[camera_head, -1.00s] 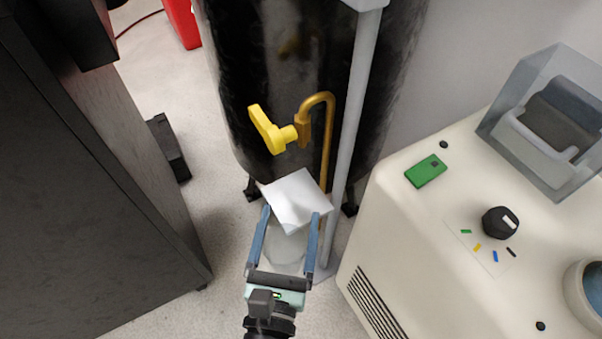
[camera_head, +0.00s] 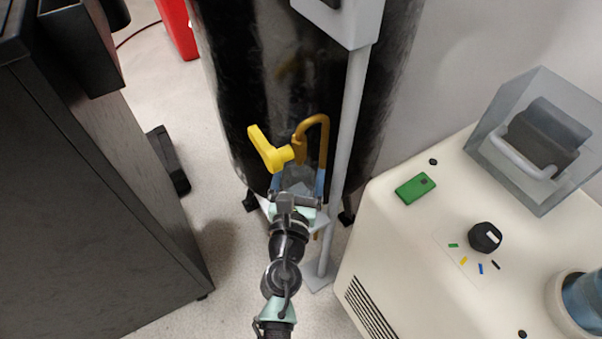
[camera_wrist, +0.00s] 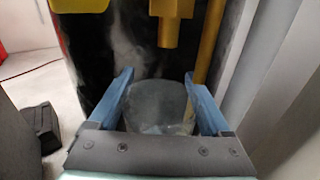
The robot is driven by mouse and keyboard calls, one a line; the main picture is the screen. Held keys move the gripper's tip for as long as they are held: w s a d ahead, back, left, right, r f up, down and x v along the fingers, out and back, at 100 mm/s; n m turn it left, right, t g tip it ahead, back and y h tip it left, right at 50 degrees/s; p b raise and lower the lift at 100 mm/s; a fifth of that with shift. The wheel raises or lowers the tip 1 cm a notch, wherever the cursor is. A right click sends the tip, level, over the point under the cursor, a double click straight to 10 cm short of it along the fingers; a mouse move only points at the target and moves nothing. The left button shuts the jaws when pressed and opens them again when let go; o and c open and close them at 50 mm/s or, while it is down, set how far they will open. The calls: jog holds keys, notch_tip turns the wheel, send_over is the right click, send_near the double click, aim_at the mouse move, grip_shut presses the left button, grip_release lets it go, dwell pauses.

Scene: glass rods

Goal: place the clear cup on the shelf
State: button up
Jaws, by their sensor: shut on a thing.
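The clear cup (camera_wrist: 158,104) is between my gripper's blue fingers in the wrist view. My gripper (camera_head: 298,180) is shut on it. In the head view the cup (camera_head: 297,178) shows faintly, partly hidden by my wrist. The small white shelf (camera_head: 321,222) is mounted by the grey post below the brass spout, and my gripper covers most of it. The cup is over the shelf and close under the spout (camera_wrist: 168,33). I cannot tell whether the cup's base touches the shelf.
A yellow valve handle (camera_head: 268,149) and the brass pipe (camera_head: 323,150) are on the black tank (camera_head: 235,90), just beyond my gripper. The grey post (camera_head: 345,150) stands close on the right. A cream machine (camera_head: 400,255) is at right, a dark cabinet (camera_head: 100,200) at left.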

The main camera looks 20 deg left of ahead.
aim_at(301, 177)
notch_tip(301, 177, down, 3)
jog(key=shift+f+b, duration=0.1)
jog(key=shift+b, duration=1.15)
jog(key=o, duration=1.3)
